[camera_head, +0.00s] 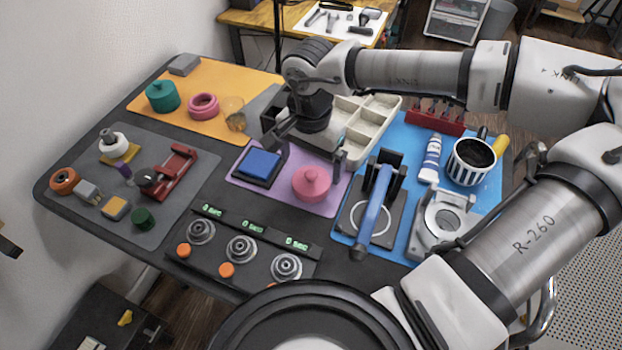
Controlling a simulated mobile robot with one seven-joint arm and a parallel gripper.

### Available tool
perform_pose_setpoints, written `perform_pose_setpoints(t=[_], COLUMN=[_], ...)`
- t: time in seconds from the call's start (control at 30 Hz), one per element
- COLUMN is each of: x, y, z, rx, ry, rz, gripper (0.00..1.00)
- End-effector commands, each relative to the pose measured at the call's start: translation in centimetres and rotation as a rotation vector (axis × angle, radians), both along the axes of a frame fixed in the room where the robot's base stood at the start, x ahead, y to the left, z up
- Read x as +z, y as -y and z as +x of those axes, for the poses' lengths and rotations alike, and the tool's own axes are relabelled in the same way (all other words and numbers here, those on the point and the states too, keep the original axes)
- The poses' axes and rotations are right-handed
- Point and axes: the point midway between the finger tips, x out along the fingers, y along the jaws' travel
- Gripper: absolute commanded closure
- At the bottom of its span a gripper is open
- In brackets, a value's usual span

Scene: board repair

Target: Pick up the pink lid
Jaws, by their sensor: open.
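The pink lid (311,182) is a round pink piece with a small knob on top. It rests on the purple mat (243,181), to the right of a blue square pad (258,164). My gripper (308,148) hangs above and behind the lid, with one dark finger to the left over the blue pad and the other to the right of the lid. It is open and holds nothing. Whether a finger touches the lid I cannot tell.
A blue-handled press (375,210) stands close to the right. Dials with orange buttons (241,249) lie in front. A cream compartment tray (369,123) is behind. A teal lidded pot (161,96) and pink ring (203,105) stand on the orange mat at left.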

Motion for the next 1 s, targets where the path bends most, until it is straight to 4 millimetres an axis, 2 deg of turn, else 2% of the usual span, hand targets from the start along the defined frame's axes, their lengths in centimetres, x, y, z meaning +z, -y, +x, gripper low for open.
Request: perform_pose_setpoints(t=[0.33,0.63,0.9,1.0], x=[-4.6,-5.0,-5.0,-5.0], y=[0.0,0.1,0.1,0.1], z=[-0.2,-0.2,-0.2,-0.2], rx=[0.0,0.0,0.0,0.0], ry=[-0.003,0.0,0.0,0.0], rz=[0.002,0.0,0.0,0.0], gripper=[0.04,0.05,0.4,0.5])
